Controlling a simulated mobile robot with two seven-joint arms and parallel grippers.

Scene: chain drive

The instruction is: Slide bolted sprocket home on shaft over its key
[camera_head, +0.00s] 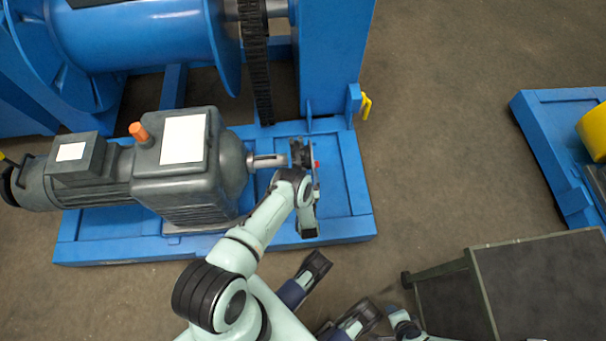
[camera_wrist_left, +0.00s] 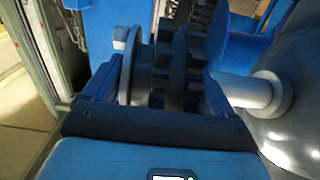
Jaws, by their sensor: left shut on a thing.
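The geared motor (camera_head: 190,170) lies on the blue frame, with its bare steel shaft (camera_head: 268,160) pointing right. A dark slot or key line shows along the shaft. The sprocket (camera_head: 299,152) is at the shaft's free end, and a small red spot shows on its far side. My left gripper (camera_head: 304,168) is shut on the sprocket from the near side. In the left wrist view the toothed sprocket (camera_wrist_left: 172,65) sits between the two fingers, with the shaft (camera_wrist_left: 245,90) to its right. The right finger hides where they meet, so I cannot tell whether the shaft enters the bore.
A dark chain (camera_head: 257,65) hangs behind the sprocket, near the blue post (camera_head: 330,55). A blue drum (camera_head: 150,40) is at the back left. A dark table (camera_head: 540,285) stands at bottom right, and a blue pallet (camera_head: 550,140) with a yellow part is at right.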

